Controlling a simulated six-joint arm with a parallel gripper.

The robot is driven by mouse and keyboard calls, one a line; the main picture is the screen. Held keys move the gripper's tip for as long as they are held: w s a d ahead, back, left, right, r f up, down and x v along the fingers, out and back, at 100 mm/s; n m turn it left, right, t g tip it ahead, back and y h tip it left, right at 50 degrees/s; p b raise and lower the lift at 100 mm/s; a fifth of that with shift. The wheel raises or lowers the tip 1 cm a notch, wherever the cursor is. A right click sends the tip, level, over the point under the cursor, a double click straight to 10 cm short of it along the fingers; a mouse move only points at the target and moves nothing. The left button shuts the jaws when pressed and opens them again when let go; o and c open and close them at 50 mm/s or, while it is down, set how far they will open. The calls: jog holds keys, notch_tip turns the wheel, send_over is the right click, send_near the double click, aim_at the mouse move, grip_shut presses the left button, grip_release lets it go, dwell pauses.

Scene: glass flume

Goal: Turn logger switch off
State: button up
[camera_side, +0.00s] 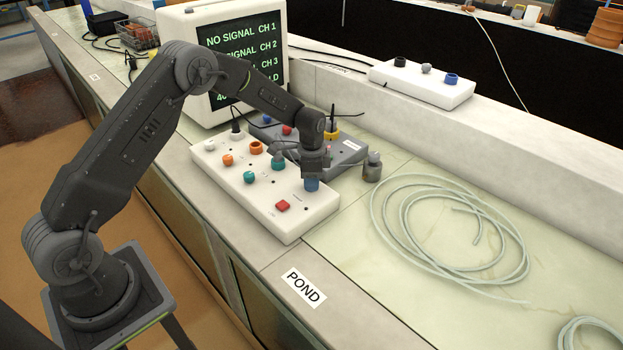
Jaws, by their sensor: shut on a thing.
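My gripper (313,176) points down over the box's right side and is shut on a blue knob (312,185) there. The fingers hide the upper part of this knob. The box's labels are too small to read, so I cannot tell which control is the logger switch or how the blue knob is turned.
A grey box (349,150) with a yellow-based plug stands right behind the white box. A monitor (190,66) reading NO SIGNAL stands behind my arm. A small grey bottle-like object (372,168) stands to the right. Coiled clear tubing (405,245) lies farther right.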

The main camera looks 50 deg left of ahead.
jog(key=n, duration=0.9)
jog(key=shift+n, duration=0.3)
jog(key=n, duration=0.4)
jog(key=shift+a, duration=0.1)
jog(key=shift+n, duration=2)
jog(key=o, duration=0.9)
